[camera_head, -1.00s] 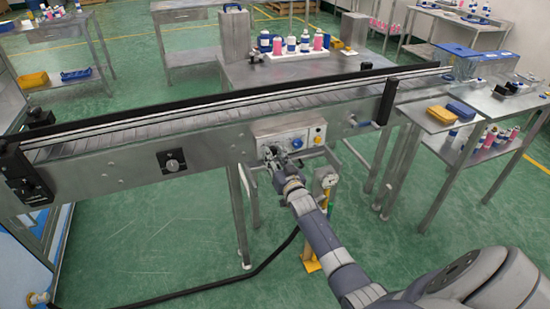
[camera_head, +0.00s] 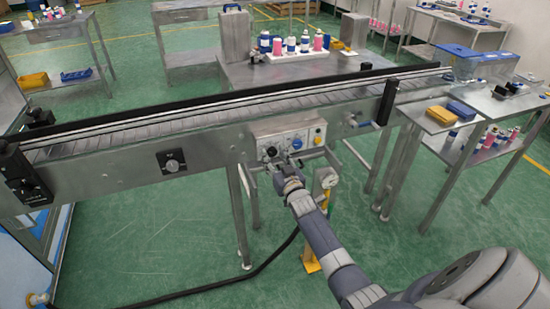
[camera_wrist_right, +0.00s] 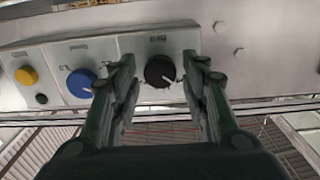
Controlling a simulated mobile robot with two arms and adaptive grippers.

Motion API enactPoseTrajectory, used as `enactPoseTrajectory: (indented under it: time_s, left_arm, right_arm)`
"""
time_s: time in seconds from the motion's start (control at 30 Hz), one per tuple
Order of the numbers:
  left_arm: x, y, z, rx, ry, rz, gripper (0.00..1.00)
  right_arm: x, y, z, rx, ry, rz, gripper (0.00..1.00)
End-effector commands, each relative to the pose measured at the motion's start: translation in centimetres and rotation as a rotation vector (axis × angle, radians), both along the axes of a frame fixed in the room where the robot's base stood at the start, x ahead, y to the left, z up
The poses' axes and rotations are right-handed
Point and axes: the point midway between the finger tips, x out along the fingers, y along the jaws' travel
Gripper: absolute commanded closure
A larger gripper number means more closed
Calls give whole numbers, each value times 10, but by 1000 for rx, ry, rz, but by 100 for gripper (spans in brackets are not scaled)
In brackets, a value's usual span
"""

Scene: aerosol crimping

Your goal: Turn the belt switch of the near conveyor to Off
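The near conveyor's control panel (camera_head: 306,130) is a grey box on the belt's front side. Its black rotary switch (camera_wrist_right: 160,71) shows in the right wrist view, with a white pointer mark towards the lower right of that picture. My right gripper (camera_wrist_right: 160,75) is open, with one finger on each side of the black switch and visible gaps between fingers and switch. In the head view my right gripper (camera_head: 279,166) is just in front of and below the panel's left part. My left gripper is not in view.
A blue knob (camera_wrist_right: 81,83) and a yellow button (camera_wrist_right: 26,75) sit beside the black switch on the panel. A separate dial plate (camera_head: 172,161) is further left on the conveyor (camera_head: 110,165). A yellow post (camera_head: 324,195) stands just right of my right arm.

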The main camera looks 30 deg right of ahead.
Motion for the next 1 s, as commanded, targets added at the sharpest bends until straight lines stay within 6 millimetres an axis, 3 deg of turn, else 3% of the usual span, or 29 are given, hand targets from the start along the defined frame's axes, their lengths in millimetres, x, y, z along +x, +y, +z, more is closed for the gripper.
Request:
enactPoseTrajectory:
  time_s: [0.47,1.0]
  left_arm:
    - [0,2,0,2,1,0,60]
    - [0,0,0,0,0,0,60]
  right_arm:
    - [-7,2,0,3,-1,0,51]
    - [-91,22,-1,3,0,0,51]
